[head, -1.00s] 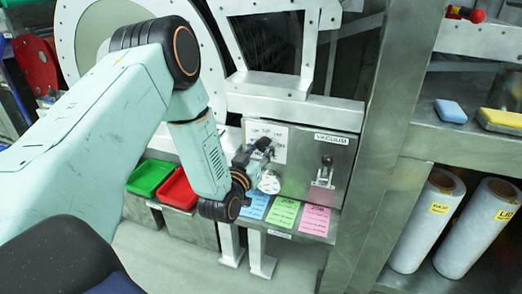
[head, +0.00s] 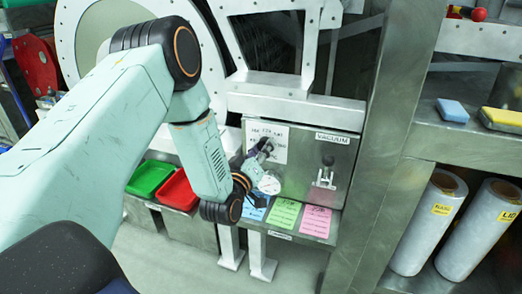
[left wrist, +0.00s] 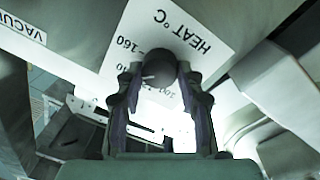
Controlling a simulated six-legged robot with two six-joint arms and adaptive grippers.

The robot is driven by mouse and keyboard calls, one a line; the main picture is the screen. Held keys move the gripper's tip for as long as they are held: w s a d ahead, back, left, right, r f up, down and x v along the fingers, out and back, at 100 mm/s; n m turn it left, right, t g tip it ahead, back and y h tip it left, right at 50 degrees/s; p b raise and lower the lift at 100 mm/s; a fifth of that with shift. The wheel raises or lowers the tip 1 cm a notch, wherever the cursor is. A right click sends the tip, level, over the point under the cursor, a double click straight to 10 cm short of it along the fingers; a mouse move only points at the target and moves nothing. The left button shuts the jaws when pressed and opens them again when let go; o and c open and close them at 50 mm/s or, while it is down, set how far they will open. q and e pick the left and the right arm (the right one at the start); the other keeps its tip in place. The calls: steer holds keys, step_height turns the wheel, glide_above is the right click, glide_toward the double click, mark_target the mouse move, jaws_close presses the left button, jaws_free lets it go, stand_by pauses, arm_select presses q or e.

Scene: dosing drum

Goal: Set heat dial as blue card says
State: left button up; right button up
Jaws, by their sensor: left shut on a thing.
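My left gripper (head: 264,148) reaches the grey panel from the left. In the left wrist view its two fingers (left wrist: 157,82) are shut on the dark round heat dial (left wrist: 161,66), one finger on each side. A pale mark shows on the dial's face. The white scale plate (left wrist: 205,32) reads HEAT °C upside down, with 160 legible; the fingers and dial cover part of the scale.
A green card (head: 284,214) and a pink card (head: 317,221) lie right of the blue one. A VACUUM lever (head: 326,173) is on the panel's right side. Green (head: 150,178) and red (head: 178,190) trays stand left.

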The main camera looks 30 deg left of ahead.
arm_select(q)
steer(key=o, duration=1.2)
steer(key=v, duration=1.2)
